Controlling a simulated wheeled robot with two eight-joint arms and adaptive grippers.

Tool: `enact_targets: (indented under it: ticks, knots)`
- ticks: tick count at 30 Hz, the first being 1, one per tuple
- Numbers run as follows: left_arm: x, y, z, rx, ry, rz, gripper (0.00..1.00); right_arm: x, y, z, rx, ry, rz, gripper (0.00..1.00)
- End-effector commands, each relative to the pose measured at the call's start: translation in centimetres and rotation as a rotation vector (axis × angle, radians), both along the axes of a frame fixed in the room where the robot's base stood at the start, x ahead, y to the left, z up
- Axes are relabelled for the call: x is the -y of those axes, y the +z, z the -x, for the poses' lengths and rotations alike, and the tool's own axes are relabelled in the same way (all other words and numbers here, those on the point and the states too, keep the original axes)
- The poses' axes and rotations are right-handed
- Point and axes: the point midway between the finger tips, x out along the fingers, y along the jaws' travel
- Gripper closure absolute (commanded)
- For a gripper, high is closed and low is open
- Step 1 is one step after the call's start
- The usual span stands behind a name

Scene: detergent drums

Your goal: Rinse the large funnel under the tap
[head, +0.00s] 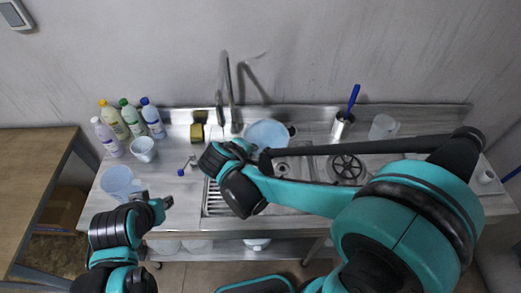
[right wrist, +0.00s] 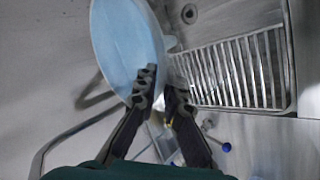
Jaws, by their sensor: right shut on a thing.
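The large funnel (head: 267,134) is light blue, with its wide round mouth showing. It is held above the back of the sink, just right of the tap (head: 224,78). In the right wrist view the funnel (right wrist: 125,45) fills the upper middle, and my right gripper (right wrist: 160,80) is shut on its edge. In the head view my right gripper (head: 243,149) is partly hidden by its own wrist. The tap's curved pipe shows at left in the wrist view (right wrist: 62,135); no water can be made out. My left gripper (head: 165,203) is at the counter's front left, away from the funnel; its jaw opening is unclear.
Several bottles (head: 130,120) stand at the back left, near a white cup (head: 143,149) and a clear jug (head: 118,182). A blue-knobbed tool (head: 184,170) lies left of the sink. A blue-handled brush (head: 353,97) stands in a steel holder (head: 341,127); another jug (head: 382,127) stands right.

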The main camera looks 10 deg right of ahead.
Motion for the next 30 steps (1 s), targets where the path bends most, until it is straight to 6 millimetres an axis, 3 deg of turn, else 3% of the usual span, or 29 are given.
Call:
enact_targets:
  ticks: [30]
  knots:
    - [0.0,-1.4,0.0,0.0,0.0,0.0,0.69,-12.1,0.0,-2.4,0.0,0.001,0.0,1.0]
